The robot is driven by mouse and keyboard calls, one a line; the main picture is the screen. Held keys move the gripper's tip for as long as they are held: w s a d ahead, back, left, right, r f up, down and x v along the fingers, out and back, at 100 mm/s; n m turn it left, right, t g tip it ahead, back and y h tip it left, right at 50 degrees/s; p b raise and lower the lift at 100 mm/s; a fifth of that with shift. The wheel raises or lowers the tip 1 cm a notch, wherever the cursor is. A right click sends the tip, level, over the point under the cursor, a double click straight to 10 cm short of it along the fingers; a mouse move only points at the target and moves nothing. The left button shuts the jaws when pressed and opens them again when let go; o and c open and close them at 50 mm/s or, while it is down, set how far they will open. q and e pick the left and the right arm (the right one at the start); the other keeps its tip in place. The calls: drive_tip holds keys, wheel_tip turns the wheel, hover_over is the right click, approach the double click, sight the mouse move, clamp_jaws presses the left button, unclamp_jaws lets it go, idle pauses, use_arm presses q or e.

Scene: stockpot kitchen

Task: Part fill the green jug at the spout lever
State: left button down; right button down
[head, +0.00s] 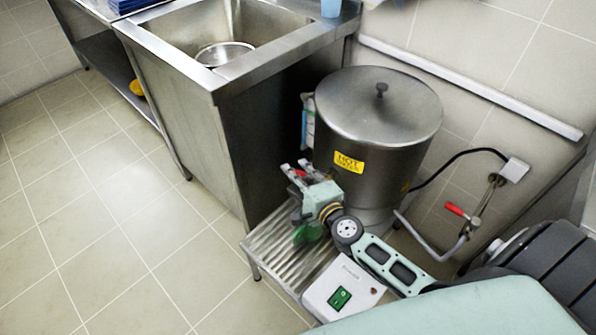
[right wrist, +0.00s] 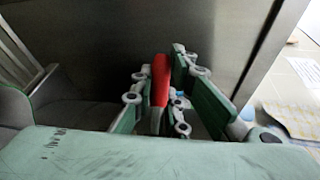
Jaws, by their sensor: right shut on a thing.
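The green jug (head: 306,234) is below my right gripper, over the ribbed metal stand, mostly hidden by my wrist; its inside and any water cannot be seen. The big steel hot water pot (head: 378,125) stands just behind. My right gripper (head: 296,170) is at the pot's front left and shut on the red spout lever (head: 299,174). In the right wrist view, the lever (right wrist: 160,75) stands nearly upright between the fingers. The spout itself is hidden by my gripper. My left gripper is not in view.
The ribbed stand (head: 282,262) has a white box with a green switch (head: 342,292) at its front. A steel sink unit (head: 210,120) is at the left. A red-handled pipe valve (head: 457,210) is at the right. The floor at left is clear.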

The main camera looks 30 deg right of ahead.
drive_tip(key=c, duration=1.7)
unclamp_jaws()
drive_tip(key=s, duration=0.4)
drive_tip(key=s+r, duration=0.1)
drive_tip(key=s, duration=0.7)
drive_tip(key=shift+d+r, duration=0.15)
drive_tip(key=shift+r, duration=0.15)
